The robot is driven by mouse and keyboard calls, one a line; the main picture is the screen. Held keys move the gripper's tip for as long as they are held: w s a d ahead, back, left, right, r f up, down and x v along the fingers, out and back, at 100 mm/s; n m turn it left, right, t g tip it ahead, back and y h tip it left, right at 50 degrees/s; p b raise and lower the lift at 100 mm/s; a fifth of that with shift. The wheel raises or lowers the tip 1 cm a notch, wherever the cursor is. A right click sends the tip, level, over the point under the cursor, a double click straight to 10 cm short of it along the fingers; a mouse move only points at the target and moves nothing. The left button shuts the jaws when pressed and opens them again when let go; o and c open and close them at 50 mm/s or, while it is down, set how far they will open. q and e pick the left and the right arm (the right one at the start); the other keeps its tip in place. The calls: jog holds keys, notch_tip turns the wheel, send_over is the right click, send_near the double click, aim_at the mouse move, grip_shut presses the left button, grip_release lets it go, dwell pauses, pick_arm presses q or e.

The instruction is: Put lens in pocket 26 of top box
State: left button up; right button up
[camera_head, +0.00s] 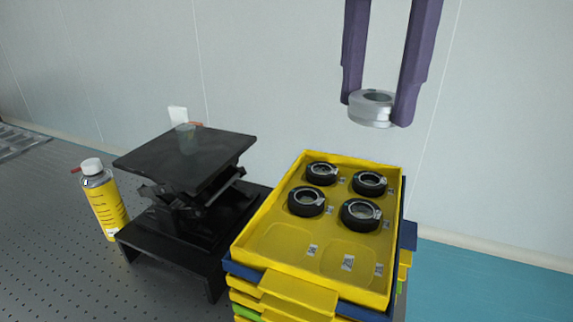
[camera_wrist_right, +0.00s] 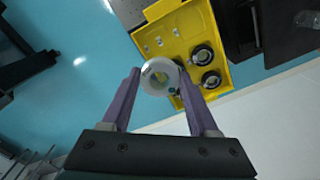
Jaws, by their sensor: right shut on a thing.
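My right gripper (camera_head: 381,108) is shut on a silver ring-shaped lens (camera_head: 371,110), held in the air above and behind the far right end of the top box. The lens also shows between the purple fingers in the right wrist view (camera_wrist_right: 160,76). The top box (camera_head: 283,236) is a yellow tray on a stack. Several black-ringed lenses, one of them here (camera_head: 321,172), sit in its far and middle pockets. The two near pockets, left (camera_head: 285,241) and right (camera_head: 345,262), are empty. Pocket numbers are too small to read. My left gripper is not in view.
A black lab jack (camera_head: 186,160) stands left of the box stack on a black stand. A yellow bottle with a white cap (camera_head: 103,200) stands further left on the perforated table (camera_head: 50,240). A pale wall is behind.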

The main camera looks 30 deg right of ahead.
notch_tip(320, 180, down, 5)
jog(key=b, duration=0.1)
send_over(347, 264)
notch_tip(347, 264, down, 10)
jog(key=shift+r+p, duration=0.25)
jog(key=shift+p, duration=0.05)
notch_tip(347, 264, down, 5)
jog(key=shift+r, duration=0.1)
jog(key=shift+f, duration=0.25)
jog(key=o, duration=1.4)
jog(key=shift+c, duration=0.2)
